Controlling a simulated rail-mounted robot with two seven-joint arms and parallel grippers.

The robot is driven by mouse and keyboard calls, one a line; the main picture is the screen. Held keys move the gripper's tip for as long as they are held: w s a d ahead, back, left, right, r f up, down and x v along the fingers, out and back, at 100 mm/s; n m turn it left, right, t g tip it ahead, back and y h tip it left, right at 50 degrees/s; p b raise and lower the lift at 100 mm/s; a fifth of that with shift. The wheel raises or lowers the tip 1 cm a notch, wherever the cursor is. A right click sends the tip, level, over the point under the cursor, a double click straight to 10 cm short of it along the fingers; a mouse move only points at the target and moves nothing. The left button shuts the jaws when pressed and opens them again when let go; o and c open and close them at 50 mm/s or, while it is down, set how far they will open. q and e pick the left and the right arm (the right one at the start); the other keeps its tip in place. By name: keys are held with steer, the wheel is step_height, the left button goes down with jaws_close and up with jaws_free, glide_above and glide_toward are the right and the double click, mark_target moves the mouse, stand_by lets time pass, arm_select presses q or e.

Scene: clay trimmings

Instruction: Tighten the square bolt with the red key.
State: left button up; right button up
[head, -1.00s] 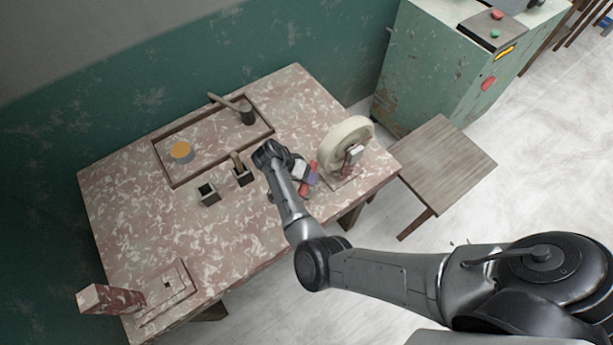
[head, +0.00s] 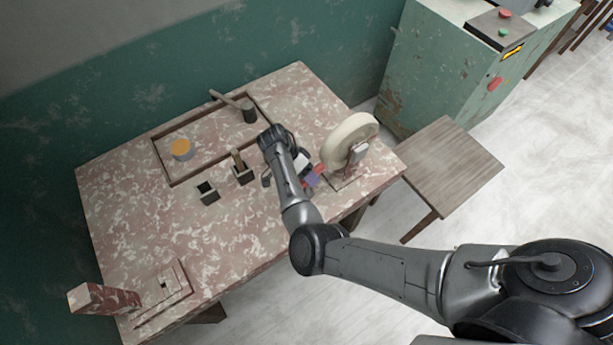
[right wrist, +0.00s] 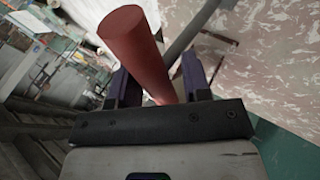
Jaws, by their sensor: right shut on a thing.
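My right gripper (head: 311,179) is at the right part of the speckled table, just left of the cream wheel. It is shut on the red key (head: 320,168), whose red end shows beside the fingers. In the right wrist view the key's round red handle (right wrist: 132,42) rises between the two dark purple fingers (right wrist: 158,92). The key's working end is hidden. A small dark square (head: 164,285) shows on the plate at the table's lower left; I cannot tell whether it is the square bolt. My left gripper is out of view.
The cream wheel (head: 340,137) stands close to the right gripper. Two dark holders (head: 207,193) (head: 243,176) stand left of the arm. A shallow tray (head: 172,183) holds an orange-topped tin (head: 181,149) and a mallet (head: 249,115). A wooden stool (head: 446,165) is at right.

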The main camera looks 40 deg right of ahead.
steer(key=shift+s+f, duration=0.2)
steer(key=shift+f, duration=0.1)
steer(key=shift+w+f+m+y+b, duration=0.1)
steer(key=shift+m+y+b, duration=0.45)
steer(key=shift+m, duration=0.25)
steer(key=shift+m+g+y, duration=0.3)
steer(key=shift+m+y, duration=0.05)
steer(key=shift+m, duration=0.25)
steer(key=shift+r+m+p, duration=0.25)
steer(key=shift+m+p, duration=0.05)
steer(key=shift+f+y, duration=0.1)
steer(key=shift+y, duration=0.2)
